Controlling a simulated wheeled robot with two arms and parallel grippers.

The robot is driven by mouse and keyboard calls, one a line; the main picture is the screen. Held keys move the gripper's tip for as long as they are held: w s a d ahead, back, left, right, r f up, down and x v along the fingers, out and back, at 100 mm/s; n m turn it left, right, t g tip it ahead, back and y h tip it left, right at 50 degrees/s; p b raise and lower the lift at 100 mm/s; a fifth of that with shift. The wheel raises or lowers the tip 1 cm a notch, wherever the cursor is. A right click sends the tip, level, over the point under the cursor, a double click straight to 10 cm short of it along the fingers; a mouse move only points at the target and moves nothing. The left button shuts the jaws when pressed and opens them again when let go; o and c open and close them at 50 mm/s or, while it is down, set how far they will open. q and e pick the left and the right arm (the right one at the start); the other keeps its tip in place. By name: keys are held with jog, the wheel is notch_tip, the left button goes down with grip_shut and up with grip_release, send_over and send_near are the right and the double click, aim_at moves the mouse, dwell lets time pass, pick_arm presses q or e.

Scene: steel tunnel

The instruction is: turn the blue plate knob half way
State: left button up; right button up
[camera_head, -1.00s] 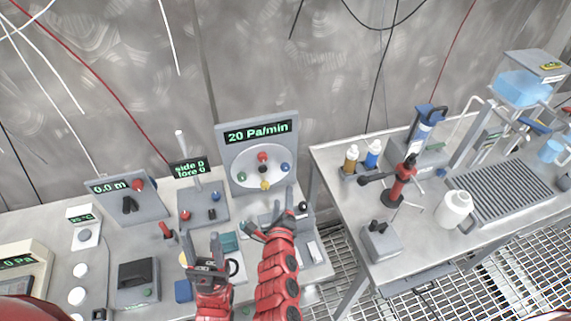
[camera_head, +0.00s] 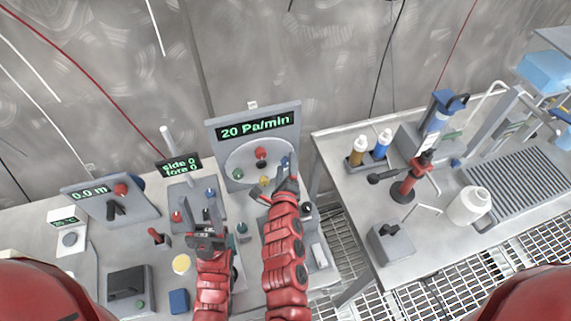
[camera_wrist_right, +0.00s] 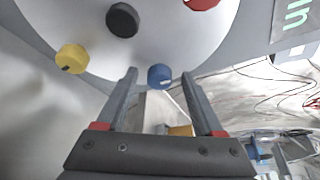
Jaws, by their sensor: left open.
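The blue plate knob (camera_wrist_right: 159,77) sits low on the round white plate (camera_wrist_right: 170,35) in the right wrist view. In the head view it shows at the plate's right side (camera_head: 284,161), just above my right gripper (camera_head: 286,182). In the wrist view my right gripper (camera_wrist_right: 160,80) is open, with one finger on each side of the blue knob; I cannot tell whether they touch it. My left gripper (camera_head: 208,220) is open and empty over the bench, left of and below the plate.
The plate also carries red (camera_head: 261,153), yellow (camera_head: 265,181) and green (camera_head: 238,174) knobs, with a black one (camera_wrist_right: 122,20) at its middle. The display above (camera_head: 255,131) reads 20 Pa/min. Small control boxes crowd the left bench.

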grip_shut()
jog(key=m+y+p, duration=0.1)
jog(key=p, duration=0.5)
jog(key=r+m+g+y+p, duration=0.1)
jog(key=m+p, duration=0.1)
jog(key=p, duration=0.4)
jog(key=shift+w+m+g+p, duration=0.1)
jog(key=shift+m+g+p, duration=0.2)
jog(key=shift+p, duration=0.05)
jog(key=shift+m+p, duration=0.3)
jog(key=shift+p, duration=0.05)
jog(key=shift+d+f+m+y, duration=0.1)
jog(key=shift+m+y, duration=0.2)
jog(key=shift+f+m+g+y+p, duration=0.15)
jog(key=shift+m+g+y+p, duration=0.2)
jog(key=shift+m, duration=0.25)
jog(key=m, duration=0.1)
jog(key=m+y, duration=0.2)
jog(key=shift+w+d+f+g, duration=0.1)
jog(key=shift+d+g, duration=0.15)
jog(key=shift+g, duration=0.1)
jog(key=shift+w+d+f+m+y, duration=0.1)
jog(key=shift+d+m+y, duration=0.1)
jog(key=shift+m+y, duration=1)
jog(key=shift+d+m+y, duration=0.15)
jog(key=shift+m+y, duration=0.5)
jog(key=shift+m, duration=0.95)
